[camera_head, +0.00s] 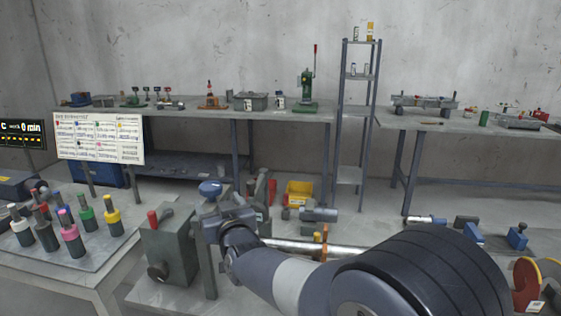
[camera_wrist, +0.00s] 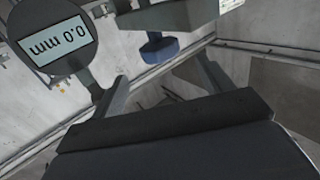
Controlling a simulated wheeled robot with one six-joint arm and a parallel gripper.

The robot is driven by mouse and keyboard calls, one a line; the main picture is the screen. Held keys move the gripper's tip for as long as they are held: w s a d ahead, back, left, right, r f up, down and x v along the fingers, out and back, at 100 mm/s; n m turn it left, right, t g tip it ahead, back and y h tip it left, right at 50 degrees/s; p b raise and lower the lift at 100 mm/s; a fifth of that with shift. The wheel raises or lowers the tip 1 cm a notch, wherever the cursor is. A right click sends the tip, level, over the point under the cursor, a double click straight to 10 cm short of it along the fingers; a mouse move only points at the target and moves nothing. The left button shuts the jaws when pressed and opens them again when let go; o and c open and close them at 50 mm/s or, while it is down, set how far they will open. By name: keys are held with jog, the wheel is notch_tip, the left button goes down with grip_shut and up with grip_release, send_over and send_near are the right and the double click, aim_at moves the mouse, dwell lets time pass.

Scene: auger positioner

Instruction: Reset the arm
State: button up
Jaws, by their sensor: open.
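My arm reaches in from the lower right of the head view, and its wrist ends beside a grey post with a blue knob (camera_head: 210,188) on top. My gripper (camera_wrist: 163,78) is open in the wrist view, its two fingers apart with nothing between them. A blue knob (camera_wrist: 160,47) under a grey block shows beyond the fingers. A round gauge (camera_wrist: 58,42) reading 0.0 mm, upside down, is at the upper left of the wrist view. The fingertips cannot be made out clearly in the head view.
A grey box with a red knob (camera_head: 152,218) stands left of my wrist. Colored-cap tools (camera_head: 68,232) stand on the left table. A metal bar (camera_head: 310,248) lies behind my arm. A yellow bin (camera_head: 298,193), back bench (camera_head: 190,113) and tall shelf (camera_head: 350,175) are farther off.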

aim_at(215, 190)
jog(key=p+x, duration=0.1)
jog(key=x, duration=0.8)
jog(key=shift+p, duration=0.4)
jog(key=b+v, duration=0.2)
jog(key=v, duration=0.9)
jog(key=p+x, duration=0.2)
jog(key=x, duration=0.9)
jog(key=shift+r, duration=0.1)
jog(key=shift+r+g+y+p, duration=0.1)
jog(key=shift+g+y+p, duration=0.25)
jog(key=shift+p, duration=0.4)
jog(key=shift+n+y+p, duration=0.35)
jog(key=shift+n+p, duration=0.05)
jog(key=shift+p, duration=0.3)
jog(key=n+g+y+p, duration=0.1)
jog(key=p, duration=0.3)
